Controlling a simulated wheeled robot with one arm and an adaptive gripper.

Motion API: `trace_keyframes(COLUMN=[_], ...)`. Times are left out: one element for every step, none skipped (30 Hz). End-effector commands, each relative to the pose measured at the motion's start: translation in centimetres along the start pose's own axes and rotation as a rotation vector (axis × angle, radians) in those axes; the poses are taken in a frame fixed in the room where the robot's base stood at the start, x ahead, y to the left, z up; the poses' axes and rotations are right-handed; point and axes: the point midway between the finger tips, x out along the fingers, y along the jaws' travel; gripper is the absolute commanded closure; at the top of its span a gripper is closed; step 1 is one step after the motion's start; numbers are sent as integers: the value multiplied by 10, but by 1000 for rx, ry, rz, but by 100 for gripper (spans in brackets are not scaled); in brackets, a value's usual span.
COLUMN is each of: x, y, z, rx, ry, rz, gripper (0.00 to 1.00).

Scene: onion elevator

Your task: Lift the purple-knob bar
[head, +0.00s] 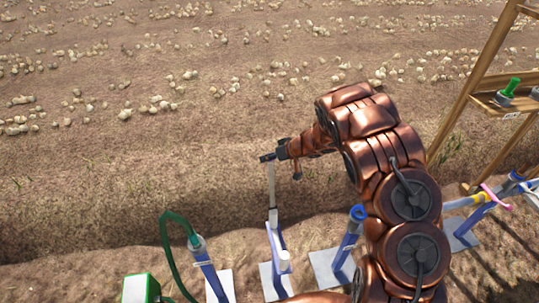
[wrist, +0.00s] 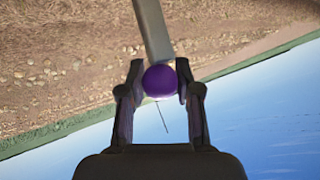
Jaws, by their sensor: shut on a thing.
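The purple knob (wrist: 160,82) sits between the two fingers of my gripper (wrist: 159,88) in the wrist view, and the gripper is shut on it. A grey bar (wrist: 151,28) runs from the knob to the top of the wrist view. In the head view the same bar (head: 271,187) stands nearly upright out of a blue-and-white stand (head: 276,240). My gripper (head: 268,157) is at the bar's top end in the head view. The knob is hidden there by my gripper.
Beside the stand are a blue post with a green hose (head: 170,230), another blue post (head: 348,236) and a green-edged box (head: 140,288). A wooden frame (head: 480,75) with a shelf and green-topped item (head: 510,87) stands at right. Onion-strewn soil (head: 120,90) lies behind.

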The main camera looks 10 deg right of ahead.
Motion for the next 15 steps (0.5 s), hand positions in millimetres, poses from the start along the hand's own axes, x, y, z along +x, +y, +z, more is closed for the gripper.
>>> trace_keyframes(x=[1,1,1,1,1,1,1,0,0,0,0,0,0,0,0], y=[0,0,1,1,1,1,2,2,2,2,2,2,2,2,2], z=[-1,-1,-1,-1,-1,-1,-1,-1,-1,-1,-1,-1,-1,-1,-1], rx=[0,1,1,1,1,1,1,1,2,1,1,1,1,1,1], ry=[2,3,3,4,4,5,5,5,5,5,5,5,5,5,5], rz=[0,0,1,1,1,2,2,3,3,3,3,3,3,3,3], gripper=[100,100,100,100,100,100,100,65,61,58,55,50,47,44,41])
